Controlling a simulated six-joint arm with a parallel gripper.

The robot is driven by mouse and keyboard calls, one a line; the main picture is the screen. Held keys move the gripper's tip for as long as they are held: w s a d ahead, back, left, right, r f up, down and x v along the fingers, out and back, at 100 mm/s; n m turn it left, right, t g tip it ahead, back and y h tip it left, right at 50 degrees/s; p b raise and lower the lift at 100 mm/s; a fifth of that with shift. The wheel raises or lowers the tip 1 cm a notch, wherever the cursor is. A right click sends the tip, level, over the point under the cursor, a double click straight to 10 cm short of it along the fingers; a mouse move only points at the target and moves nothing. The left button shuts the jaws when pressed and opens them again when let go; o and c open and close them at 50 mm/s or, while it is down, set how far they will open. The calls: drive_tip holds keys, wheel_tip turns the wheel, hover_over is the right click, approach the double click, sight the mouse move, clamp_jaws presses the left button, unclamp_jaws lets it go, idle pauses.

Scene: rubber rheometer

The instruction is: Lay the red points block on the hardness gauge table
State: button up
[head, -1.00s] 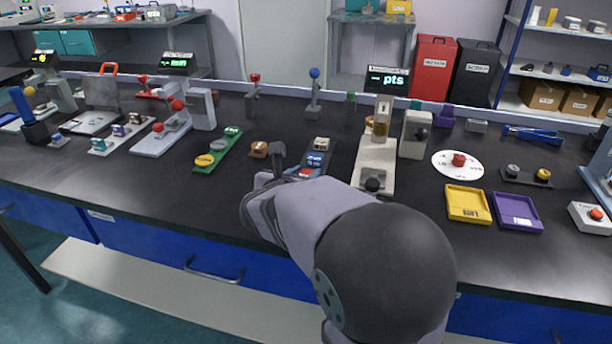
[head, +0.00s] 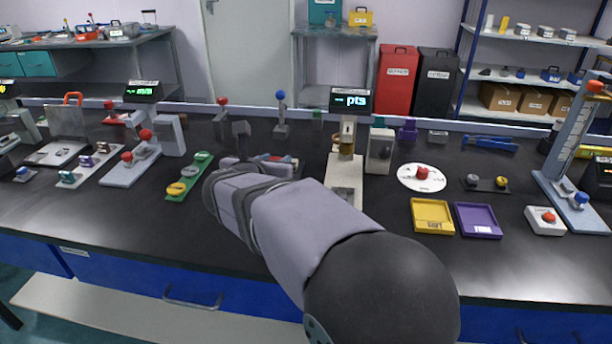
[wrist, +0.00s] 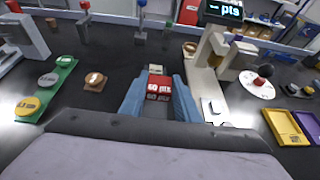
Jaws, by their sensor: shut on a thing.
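The red points block (wrist: 158,87), marked 60 pts, sits between the two blue fingers of my gripper (wrist: 158,94) in the wrist view. My gripper is shut on it. In the head view my arm hides most of the gripper and block. I cannot tell whether the block is clear of what is under it. The hardness gauge (head: 347,135), with a pts display (head: 350,101), stands to the right of my gripper. It also shows in the wrist view (wrist: 207,65). My arm hides the front of its pale base in the head view.
A beige block (wrist: 156,69) is just beyond the red one. A green strip with discs (head: 190,177) and a brown block (wrist: 95,82) lie left. A white dial (head: 422,177), a yellow tray (head: 432,215) and a purple tray (head: 478,220) lie right.

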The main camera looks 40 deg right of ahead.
drive_tip(key=shift+s+d+r+p, duration=0.15)
drive_tip(key=shift+d+r+p, duration=0.35)
drive_tip(key=shift+r+p, duration=0.4)
drive_tip(key=shift+d+f+p, duration=0.1)
drive_tip(key=shift+d+p, duration=0.3)
drive_tip(key=shift+p, duration=0.65)
drive_tip(key=d+f+m+g+h+p, duration=0.1)
drive_tip(key=d+f+m+g+p, duration=0.1)
drive_tip(key=d+p, duration=0.45)
wheel_tip(320, 180, up, 3)
drive_tip(key=m+g+h+p, duration=0.3)
drive_tip(key=m+g, duration=0.4)
hover_over(339, 193)
drive_tip(key=shift+f+p, duration=0.4)
drive_tip(key=shift+f, duration=4.45)
drive_tip(key=shift+f, duration=0.1)
